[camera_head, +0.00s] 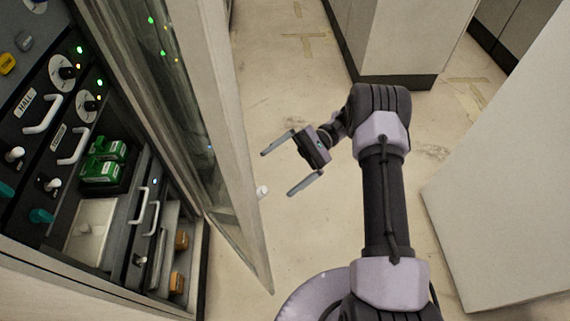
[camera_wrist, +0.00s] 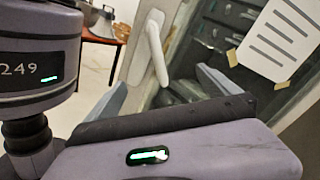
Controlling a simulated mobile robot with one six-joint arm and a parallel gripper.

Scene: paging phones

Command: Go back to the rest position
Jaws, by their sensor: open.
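My gripper (camera_head: 292,163) is open and empty in the head view, held over the floor to the right of the open glass cabinet door (camera_head: 213,130). Its two fingers are spread apart, and nothing is between them. My arm stretches up from the bottom right and bends toward the left at the top. In the wrist view, my gripper (camera_wrist: 163,92) shows its finger pads at either side of a white door handle (camera_wrist: 156,48). I cannot tell whether they touch it; no grip on it shows.
A cabinet with black panels (camera_head: 75,120) and green blocks (camera_head: 104,160) stands at the left. A pale box-shaped unit (camera_head: 400,40) stands at the top, and a pale panel (camera_head: 510,190) at the right. Bare floor (camera_head: 270,90) lies between.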

